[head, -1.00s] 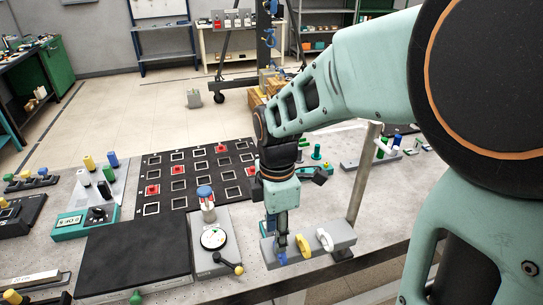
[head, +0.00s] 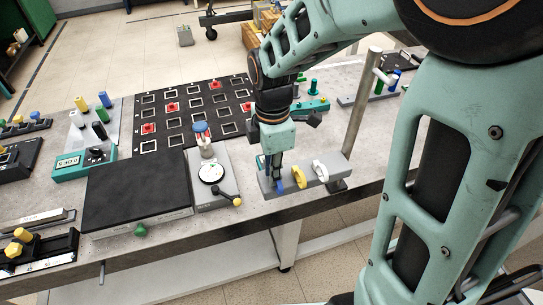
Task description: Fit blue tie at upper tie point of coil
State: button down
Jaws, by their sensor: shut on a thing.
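My gripper (head: 275,176) points down at the left end of a grey block (head: 322,178) near the table's front edge. Its fingers are shut on the blue tie (head: 280,187), which shows low beside the fingertips and is partly hidden by them. I cannot tell whether the blue tie still touches the block. A yellow tie (head: 299,176) and a white tie (head: 320,169) stand on the same block to the right of my gripper. I cannot make out the coil or its upper tie point in this view.
A metal post (head: 361,100) rises just right of the block. To the left are a device with a white dial (head: 211,173) and a black-handled lever, a black mat (head: 135,190), and a black grid board (head: 170,120) with red pieces. Small coloured parts stand behind.

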jog(key=c, duration=2.6)
grip_release()
grip_shut()
jog(key=shift+r+p, duration=0.85)
jog(key=shift+r, duration=0.15)
notch_tip(320, 180, up, 4)
jog(key=p, duration=0.3)
jog(key=shift+f, duration=0.25)
jog(key=shift+f, duration=0.1)
